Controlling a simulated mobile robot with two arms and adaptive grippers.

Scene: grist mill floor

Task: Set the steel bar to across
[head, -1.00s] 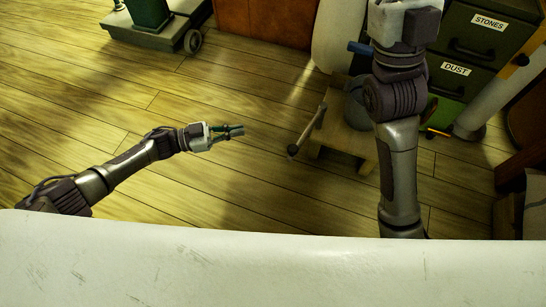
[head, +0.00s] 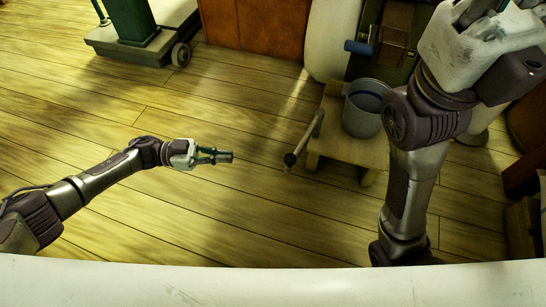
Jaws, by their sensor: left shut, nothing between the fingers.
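No part that I can surely name as the steel bar stands out. A grey bar-like handle (head: 304,140) with a dark round end slants beside the low wooden stool, and I cannot tell what it belongs to. My left gripper (head: 224,156) is shut and empty above the floor, to the left of that handle and apart from it. My right arm rises large on the right, and its fingertips are not in view.
A metal bucket (head: 363,117) stands on the wooden stool (head: 336,147). A wooden box (head: 392,35) with a blue-ended handle (head: 357,47) is behind. A green wheeled scale (head: 134,25) stands at the upper left. The plank floor (head: 120,100) between is clear.

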